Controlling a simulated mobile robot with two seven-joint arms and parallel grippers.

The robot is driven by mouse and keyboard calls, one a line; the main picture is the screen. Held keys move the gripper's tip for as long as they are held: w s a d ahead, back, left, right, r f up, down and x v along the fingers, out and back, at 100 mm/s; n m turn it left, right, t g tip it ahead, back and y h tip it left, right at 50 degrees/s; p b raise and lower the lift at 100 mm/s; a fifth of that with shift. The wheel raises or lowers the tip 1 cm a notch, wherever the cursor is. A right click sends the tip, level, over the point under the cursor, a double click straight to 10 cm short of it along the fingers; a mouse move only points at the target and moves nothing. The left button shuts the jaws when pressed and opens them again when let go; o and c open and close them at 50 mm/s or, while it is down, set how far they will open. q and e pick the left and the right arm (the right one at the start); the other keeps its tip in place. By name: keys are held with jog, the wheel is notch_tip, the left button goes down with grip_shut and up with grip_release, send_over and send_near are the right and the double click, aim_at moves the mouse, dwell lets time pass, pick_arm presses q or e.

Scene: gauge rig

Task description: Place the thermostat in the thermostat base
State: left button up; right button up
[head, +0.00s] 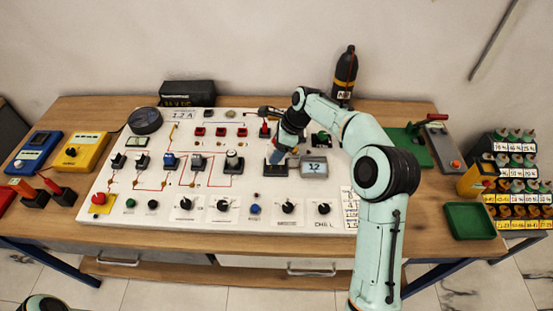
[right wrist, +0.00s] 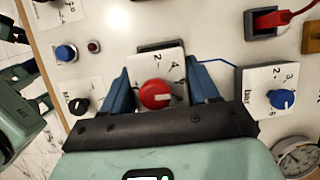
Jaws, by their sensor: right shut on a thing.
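The thermostat (right wrist: 170,72) is a white box with a red knob and printed numbers. In the right wrist view it sits between the blue fingers of my right gripper (right wrist: 158,88), which is shut on it. A black base (right wrist: 160,45), which I take for the thermostat base, shows past its far edge. In the head view my right gripper (head: 277,156) is low over the white panel at this black base (head: 275,170). The gripper mostly hides the thermostat there. I cannot tell if the thermostat is seated or just above the base. My left gripper is not clearly in view.
A box with a blue knob (right wrist: 282,99) and a round gauge (right wrist: 298,158) stand close by in the right wrist view. Knobs and a blue button (head: 255,209) line the panel's front. A green tray (head: 469,221) is at right.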

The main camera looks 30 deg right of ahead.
pick_arm(q)
jog(key=shift+s+f, duration=0.3)
jog(key=shift+f, duration=0.05)
pick_arm(e)
notch_tip(320, 180, down, 4)
jog(key=shift+f, duration=0.1)
jog(key=shift+f, duration=0.15)
jog(key=o, duration=1.2)
pick_arm(q)
jog(key=shift+w+r+p, duration=0.55)
jog(key=shift+w+r, duration=0.25)
jog(key=shift+r, duration=0.15)
pick_arm(e)
jog(key=v, duration=1.2)
jog(key=shift+a, duration=0.1)
